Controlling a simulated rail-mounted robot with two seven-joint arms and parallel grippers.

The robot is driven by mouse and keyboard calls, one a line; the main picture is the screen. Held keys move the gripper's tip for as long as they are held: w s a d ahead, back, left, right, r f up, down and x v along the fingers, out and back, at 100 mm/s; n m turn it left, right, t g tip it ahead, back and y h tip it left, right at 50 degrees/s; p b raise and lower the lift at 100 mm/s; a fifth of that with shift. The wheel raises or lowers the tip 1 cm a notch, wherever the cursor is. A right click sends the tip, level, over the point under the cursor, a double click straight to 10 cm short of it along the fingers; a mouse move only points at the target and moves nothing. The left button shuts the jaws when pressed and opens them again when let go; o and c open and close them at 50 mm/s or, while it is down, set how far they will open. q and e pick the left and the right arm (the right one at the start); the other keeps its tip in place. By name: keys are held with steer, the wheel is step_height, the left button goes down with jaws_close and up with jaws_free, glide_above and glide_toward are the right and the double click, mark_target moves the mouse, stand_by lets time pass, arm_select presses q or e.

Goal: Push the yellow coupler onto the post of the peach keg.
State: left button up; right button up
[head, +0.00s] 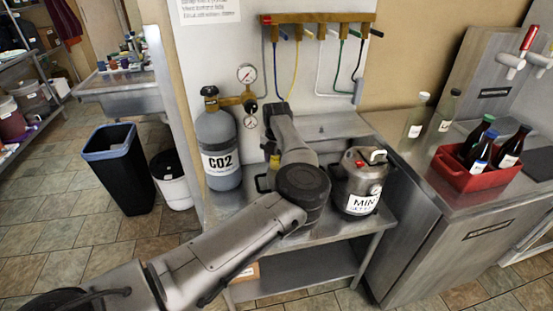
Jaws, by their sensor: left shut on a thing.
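A small yellow piece, which I take to be the yellow coupler (275,160), shows just left of my left arm. A yellow hose (294,80) runs down from the wall rail and disappears behind that arm. My left gripper (273,149) is mostly hidden behind my own arm links, shut at the yellow piece. A keg behind the arm shows only its dark side handle (261,184); it may be the peach keg, but its label and post are hidden. I cannot tell whether the coupler touches the post. My right gripper is not in view.
The MINT keg (362,183) stands close to the right of my arm on the steel table (337,232). The CO2 cylinder (218,150) stands at left. A red crate (461,178) with bottles is on the right counter. Other hoses hang from the rail (320,18).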

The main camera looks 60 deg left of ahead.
arm_select(q)
steer(key=o, duration=1)
steer(key=shift+o, duration=0.4)
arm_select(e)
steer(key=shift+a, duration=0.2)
arm_select(q)
steer(key=o, duration=0.3)
steer(key=shift+o, duration=0.2)
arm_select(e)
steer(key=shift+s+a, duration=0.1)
arm_select(q)
steer(key=shift+w+d+r, duration=0.1)
steer(key=shift+r, duration=0.05)
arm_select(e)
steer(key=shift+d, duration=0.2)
